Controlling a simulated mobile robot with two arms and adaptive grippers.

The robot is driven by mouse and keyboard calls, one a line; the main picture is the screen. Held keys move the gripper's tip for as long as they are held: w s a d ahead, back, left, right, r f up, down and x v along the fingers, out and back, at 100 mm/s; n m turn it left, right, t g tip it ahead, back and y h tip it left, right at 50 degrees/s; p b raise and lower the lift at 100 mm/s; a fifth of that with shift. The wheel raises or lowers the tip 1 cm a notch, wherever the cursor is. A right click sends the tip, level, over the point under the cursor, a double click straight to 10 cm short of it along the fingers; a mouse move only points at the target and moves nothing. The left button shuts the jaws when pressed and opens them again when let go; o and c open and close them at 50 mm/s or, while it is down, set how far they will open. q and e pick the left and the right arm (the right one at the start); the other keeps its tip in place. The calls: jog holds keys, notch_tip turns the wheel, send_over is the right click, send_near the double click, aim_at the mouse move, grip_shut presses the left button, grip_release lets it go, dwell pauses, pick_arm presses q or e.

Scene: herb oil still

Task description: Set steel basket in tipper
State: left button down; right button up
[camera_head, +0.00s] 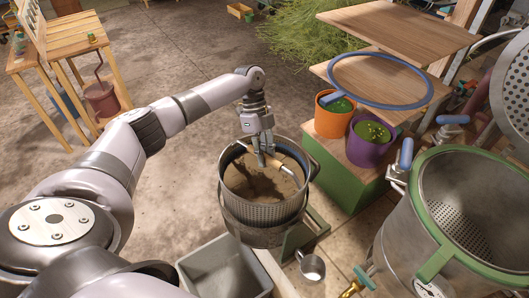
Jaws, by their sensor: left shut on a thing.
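The fingers hide part of the grip. A green frame (304,238), which looks like the tipper, stands at the basket's lower right. I cannot tell whether the basket rests in it or hangs just above. My right gripper is not in view.
A grey bin (222,270) stands in front of the basket. A steel pot with a green rim (425,205) stands at right. Orange (332,122) and purple (367,150) buckets sit on a wooden-topped green stand behind. Floor at left of the basket is clear.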

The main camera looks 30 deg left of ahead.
pick_arm(q)
notch_tip(320, 180, down, 6)
jog(key=b, duration=0.3)
jog(key=shift+f+b, duration=0.2)
jog(key=shift+b, duration=0.15)
jog(key=shift+f+b, duration=0.4)
jog(key=shift+f, duration=0.2)
dwell(0.8)
jog(key=c, duration=1.5)
grip_release()
jog(key=shift+s+d, duration=0.1)
jog(key=shift+o, duration=0.4)
jog(key=shift+f, duration=0.1)
notch_tip(320, 180, up, 9)
jog(key=p, duration=0.7)
jog(key=shift+p, duration=0.35)
jog(key=shift+s+f, duration=0.1)
